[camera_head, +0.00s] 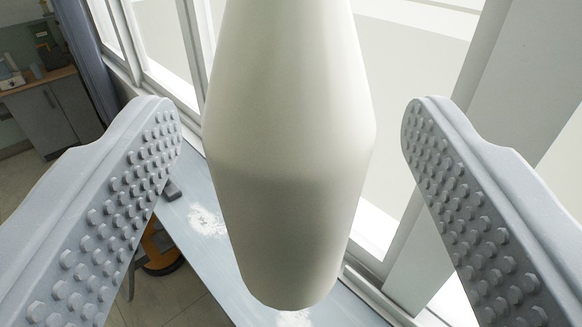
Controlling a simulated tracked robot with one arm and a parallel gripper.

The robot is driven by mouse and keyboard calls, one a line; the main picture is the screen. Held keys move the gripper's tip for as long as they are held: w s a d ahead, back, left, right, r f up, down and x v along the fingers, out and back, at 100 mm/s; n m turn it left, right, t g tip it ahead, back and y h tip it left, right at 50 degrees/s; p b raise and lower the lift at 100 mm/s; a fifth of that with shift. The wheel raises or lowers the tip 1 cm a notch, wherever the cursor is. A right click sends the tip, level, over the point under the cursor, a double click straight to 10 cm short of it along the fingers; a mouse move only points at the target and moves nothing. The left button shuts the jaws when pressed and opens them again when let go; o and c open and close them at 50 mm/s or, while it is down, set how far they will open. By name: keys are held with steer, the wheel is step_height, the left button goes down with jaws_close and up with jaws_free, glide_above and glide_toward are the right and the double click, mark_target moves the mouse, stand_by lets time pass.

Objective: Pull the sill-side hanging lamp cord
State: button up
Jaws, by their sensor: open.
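A large cream-white, smooth, tapered piece (290,150), seemingly the pull at the end of the hanging lamp cord, hangs upright close in front of the camera. Its top runs out of the picture, so no cord or lamp shows. My gripper (292,125) is open. Its two grey studded fingers stand left and right of the piece, with a visible gap on each side. Neither finger appears to touch it. How deep the piece sits between the fingers is hard to tell.
A window with white frames (197,50) stands behind. A pale blue-grey sill or board (195,190) with white flaky patches runs below. A grey cabinet (55,118) with small items on top is far left. An orange and black object (160,252) is on the floor.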

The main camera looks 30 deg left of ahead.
steer(key=shift+b+v, duration=3.25)
steer(key=shift+b, duration=0.2)
steer(key=shift+s+d+b, duration=0.25)
steer(key=shift+s+b, duration=0.15)
steer(key=shift+s, duration=0.2)
steer(key=s+d+f+m+h+b, duration=0.2)
steer(key=s+d+f+b, duration=0.15)
steer(key=d, duration=0.75)
steer(key=s+d+f+m+h+b, duration=0.1)
steer(key=s+d+f+h+b, duration=0.2)
steer(key=d, duration=0.9)
steer(key=s+d+f+m+h+b, duration=0.1)
steer(key=s+d+f+h+b, duration=0.1)
steer(key=s+d+f, duration=0.3)
steer(key=s+d+f+m+h+b, duration=0.1)
steer(key=s+d+f+b, duration=0.3)
steer(key=s+d, duration=0.6)
step_height(320, 180, down, 2)
steer(key=shift+s+f+m+h, duration=0.2)
steer(key=shift+s+m+h, duration=0.1)
steer(key=shift+m+h, duration=0.1)
steer(key=shift+d, duration=0.1)
